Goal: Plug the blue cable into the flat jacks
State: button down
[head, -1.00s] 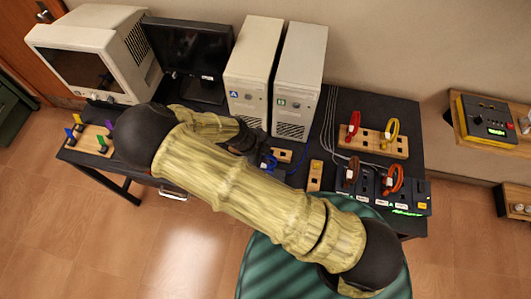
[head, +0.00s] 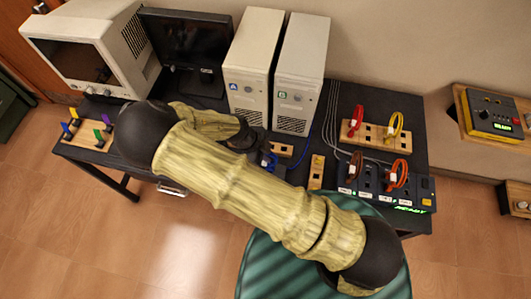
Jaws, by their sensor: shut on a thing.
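The blue cable (head: 269,160) shows as a small blue bundle at my gripper, with a thin blue line (head: 307,161) running right along the dark table. My gripper (head: 264,154) is low over the table in front of the two computer towers, shut on the blue cable; its fingertips are small and partly hidden by my arm. A small wooden block with a dark opening (head: 281,149) lies just right of the gripper. Another wooden block with a yellow top part (head: 317,172) stands farther right. I cannot tell for certain which of these are the flat jacks.
Two beige towers, A (head: 250,80) and B (head: 299,80), stand behind. A wooden rack (head: 375,138) holds red and yellow cables. A dark panel (head: 423,188) with brown and orange cables shows green "READY". Colored pegs stand on a board (head: 78,147) at left. A monitor (head: 185,45) stands back left.

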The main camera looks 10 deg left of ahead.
dwell(0.5)
jog(key=shift+a+r+p, duration=0.1)
jog(key=shift+p, duration=0.45)
dwell(0.4)
jog(key=shift+f+b, duration=0.3)
jog(key=shift+f, duration=0.8)
dwell(2.8)
jog(key=c, duration=0.7)
grip_release()
jog(key=shift+p+v, duration=3.2)
jog(key=shift+v, duration=0.6)
